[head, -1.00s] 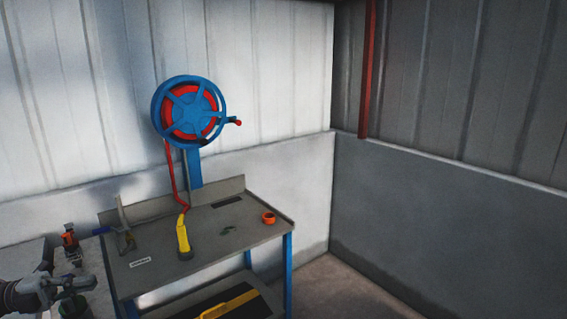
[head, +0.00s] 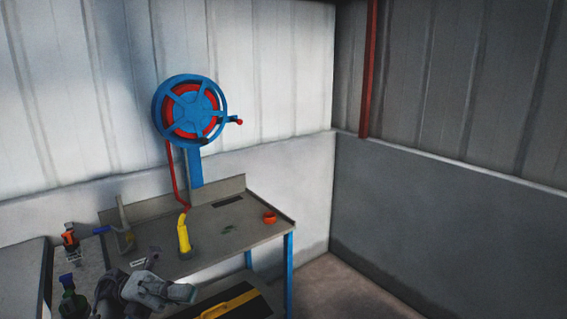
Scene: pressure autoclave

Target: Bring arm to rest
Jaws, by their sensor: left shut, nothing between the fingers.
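My left gripper (head: 182,293) is at the lower left of the head view, in front of the workbench (head: 245,219) and over its front edge as seen from here. Its fingers are together with nothing between them. My left arm comes in from the bottom left and hides part of the bench front. My right arm and gripper are not in view.
A yellow-handled nozzle (head: 183,235) stands on the bench, with a red hose up to a blue reel (head: 190,110). An orange ring (head: 269,217) lies at right. Orange (head: 69,238) and green-blue (head: 69,297) items stand left. A yellow-handled case (head: 232,302) sits below.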

